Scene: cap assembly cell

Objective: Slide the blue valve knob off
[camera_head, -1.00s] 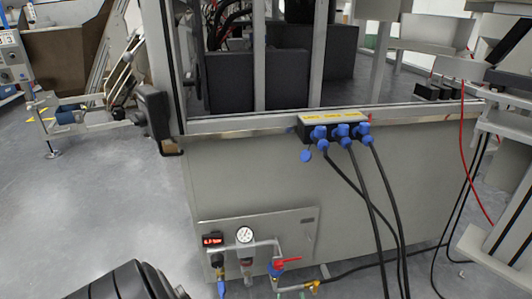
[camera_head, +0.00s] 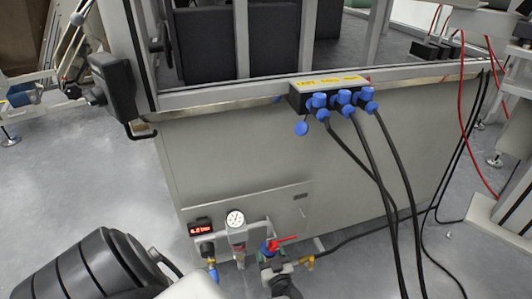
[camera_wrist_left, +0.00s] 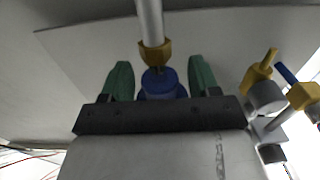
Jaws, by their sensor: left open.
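The blue valve knob (camera_head: 267,246) is on the low pipework at the front of the machine cabinet, beside a red lever handle (camera_head: 284,240). In the left wrist view the blue knob (camera_wrist_left: 162,86) lies between the green fingers, below a brass fitting (camera_wrist_left: 154,54) on a pale pipe. My left gripper (camera_wrist_left: 161,80) is open, one finger on each side of the knob; I cannot tell whether they touch it. In the head view my left gripper (camera_head: 277,268) is at the pipework and partly covers it. My right gripper is not in view.
A round gauge (camera_head: 235,218) and a red digital display (camera_head: 200,227) sit left of the knob. A brass valve (camera_head: 307,262) is to its right. Black cables (camera_head: 380,180) hang from a blue-plugged connector box (camera_head: 325,88). In the wrist view, more brass fittings (camera_wrist_left: 258,72) stand at right.

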